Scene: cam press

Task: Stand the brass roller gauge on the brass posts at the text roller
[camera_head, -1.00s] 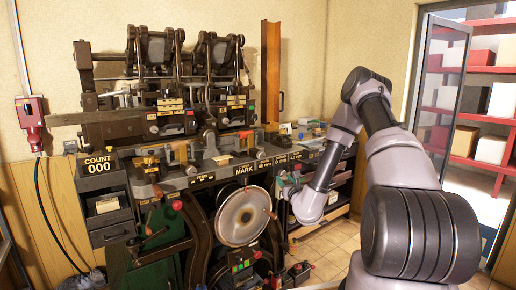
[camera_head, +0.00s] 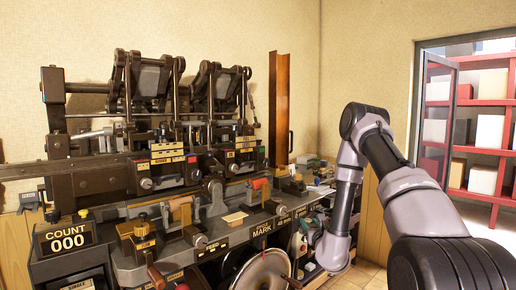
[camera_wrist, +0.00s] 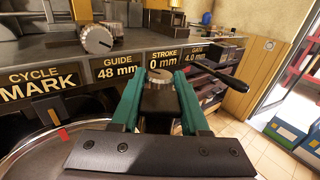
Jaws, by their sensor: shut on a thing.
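In the wrist view, my gripper (camera_wrist: 160,88) has its two teal fingers on either side of a small round metal piece (camera_wrist: 158,76). I cannot tell whether this piece is the brass roller gauge. It appears in front of the STROKE 0 mm label on the press front. In the head view, my gripper (camera_head: 304,240) is small and partly hidden beside my wrist, at the right end of the press front. I cannot make out the brass posts or which roller is the text roller.
A silver knob (camera_wrist: 97,40) stands above the GUIDE label. A black lever (camera_wrist: 222,76) sticks out right of my fingers. A large metal disc (camera_head: 262,271) is below the press front. A COUNT box (camera_head: 68,238) is at the left.

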